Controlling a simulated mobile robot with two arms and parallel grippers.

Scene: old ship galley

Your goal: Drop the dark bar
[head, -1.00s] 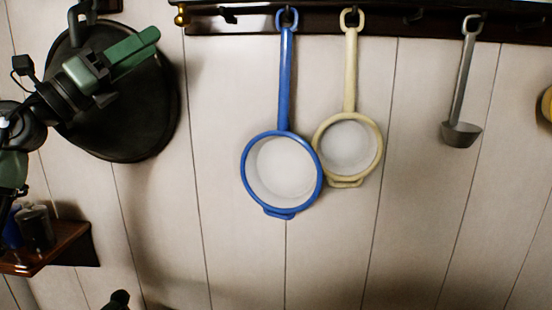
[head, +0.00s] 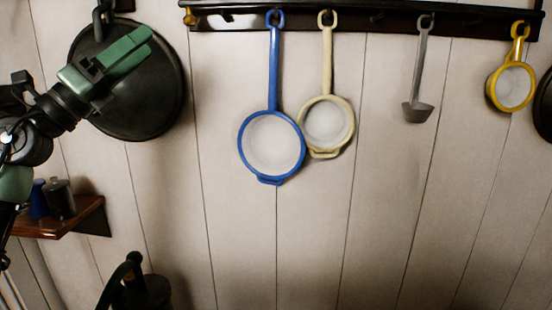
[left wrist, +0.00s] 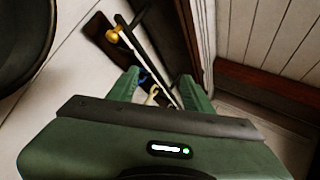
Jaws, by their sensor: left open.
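A long dark bar (head: 350,22) with hooks runs along the wall at the top of the head view, with utensils hanging from it. I cannot tell whether this is the task's bar; no loose dark bar shows. My left gripper (head: 142,40) is open, in front of a black round pan at the left. Its green fingers show in the left wrist view (left wrist: 160,90) with nothing held between them. Beyond them, the bar with its brass knob (left wrist: 114,34) is seen at a slant. My right gripper is not in view.
On the bar hang a blue pan (head: 271,145), a cream pan (head: 326,124), a grey ladle (head: 418,110) and a yellow pan (head: 511,86). The black pan (head: 150,100) hangs left. A small wooden shelf (head: 60,222) holds jars. A dark handled vessel (head: 145,292) stands below.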

